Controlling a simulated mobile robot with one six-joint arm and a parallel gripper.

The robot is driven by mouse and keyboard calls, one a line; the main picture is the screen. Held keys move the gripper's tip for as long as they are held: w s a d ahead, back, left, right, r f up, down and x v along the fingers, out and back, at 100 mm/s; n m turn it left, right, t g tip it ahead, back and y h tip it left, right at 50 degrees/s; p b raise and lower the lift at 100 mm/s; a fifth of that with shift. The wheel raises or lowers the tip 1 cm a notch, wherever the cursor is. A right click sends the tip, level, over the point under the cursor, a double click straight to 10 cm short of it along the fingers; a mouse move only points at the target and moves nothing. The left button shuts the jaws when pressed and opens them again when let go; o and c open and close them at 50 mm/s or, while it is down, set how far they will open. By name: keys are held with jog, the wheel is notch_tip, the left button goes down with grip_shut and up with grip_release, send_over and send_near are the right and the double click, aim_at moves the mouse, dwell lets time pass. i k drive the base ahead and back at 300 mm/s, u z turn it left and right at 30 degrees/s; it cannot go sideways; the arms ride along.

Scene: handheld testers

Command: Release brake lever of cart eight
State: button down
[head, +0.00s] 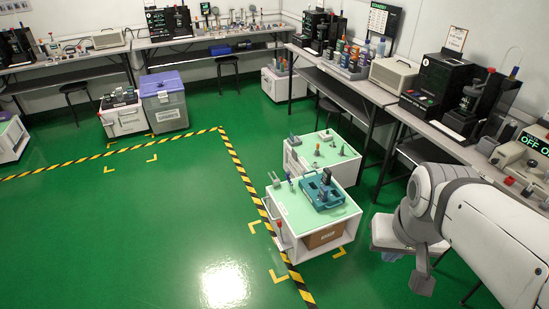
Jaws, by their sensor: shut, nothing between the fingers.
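A white cart (290,215) with a pale green top stands in the middle right, beside the striped floor line. A lever with a red knob (279,224) stands at its left front side. I cannot read a number on this cart, so I cannot tell whether it is cart eight. Whether the brake is on does not show. My gripper (422,281) hangs below the end of my arm at the right, apart from the cart and lever. It is shut and empty.
A teal tray (336,198) with a handheld tester lies on the cart, and a brown box (325,236) sits below. A second cart (293,158) stands just behind. Benches (352,83) with equipment line the walls. The green floor (130,230) at left is clear.

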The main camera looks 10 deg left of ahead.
aim_at(279, 222)
jog(key=u, duration=0.7)
jog(key=i, duration=1.2)
jog(key=u, duration=0.9)
jog(key=k, duration=0.55)
jog(key=z, duration=5.8)
jog(key=k, duration=0.65)
jog(key=u, duration=5.75)
